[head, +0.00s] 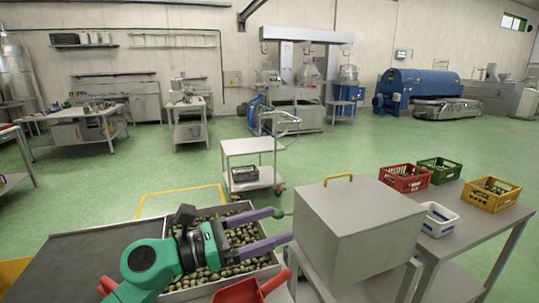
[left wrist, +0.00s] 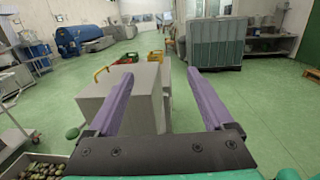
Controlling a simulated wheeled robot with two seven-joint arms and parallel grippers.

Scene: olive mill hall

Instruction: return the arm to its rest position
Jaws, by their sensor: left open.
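My left gripper (head: 284,226) is green and black with two long purple fingers. It is above the right part of the olive tray and points right, towards the grey metal box (head: 362,232). In the left wrist view the fingers (left wrist: 158,72) are spread wide with nothing held between them. The box, with a yellow handle on top, shows partly behind the left finger there (left wrist: 95,112). My right gripper is in neither view.
The olive tray, full of olives (head: 212,213), sits below my left arm, with a red scoop (head: 240,292) at its front. Red (head: 404,190), green (head: 445,176), yellow (head: 495,203) and white (head: 437,226) crates stand on the right table. A white cart (head: 250,147) stands behind; green floor lies open beyond.

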